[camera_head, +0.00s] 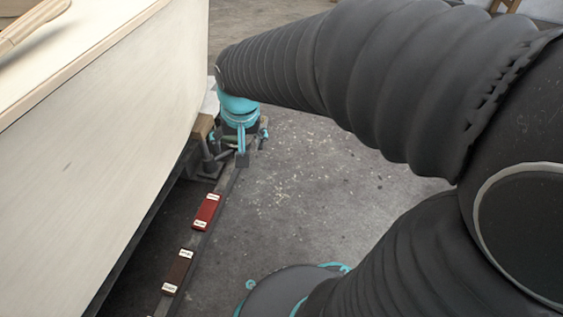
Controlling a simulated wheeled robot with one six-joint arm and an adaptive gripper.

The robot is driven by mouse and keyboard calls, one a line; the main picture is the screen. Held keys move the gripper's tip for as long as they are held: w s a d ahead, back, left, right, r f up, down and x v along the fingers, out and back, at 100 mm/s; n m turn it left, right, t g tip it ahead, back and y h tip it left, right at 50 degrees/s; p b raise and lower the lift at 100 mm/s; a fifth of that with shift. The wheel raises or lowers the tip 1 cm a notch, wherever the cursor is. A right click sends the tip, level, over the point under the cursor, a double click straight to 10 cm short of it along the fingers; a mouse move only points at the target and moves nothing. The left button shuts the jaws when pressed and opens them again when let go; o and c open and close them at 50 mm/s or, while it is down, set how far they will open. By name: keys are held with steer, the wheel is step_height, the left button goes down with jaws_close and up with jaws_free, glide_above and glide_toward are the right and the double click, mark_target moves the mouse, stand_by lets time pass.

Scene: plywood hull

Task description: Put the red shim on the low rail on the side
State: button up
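The red shim (206,212) has small white labels at its ends and lies on the low dark rail (225,181) that runs along the side of the hull. My gripper (242,160), below a turquoise wrist, points down over the far part of the rail, beyond the red shim and apart from it. Its fingers are small and partly overlapped by other parts, so I cannot tell whether they are open or hold anything.
A dark brown shim (178,272) with white labels lies nearer on the same rail. The pale plywood hull (95,150) rises close on the left. A wooden block (203,126) stands by the hull near my gripper.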

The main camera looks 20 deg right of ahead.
steer(key=s+d+r+n+t, duration=0.1)
steer(key=s+d+r, duration=0.1)
steer(key=s, duration=0.5)
steer(key=s+d+r+n+t, duration=0.1)
steer(key=s+d+r, duration=0.1)
steer(key=s, duration=0.5)
steer(key=shift+d+r+n, duration=0.2)
steer(key=shift+r+n, duration=0.2)
steer(key=shift+r, duration=0.05)
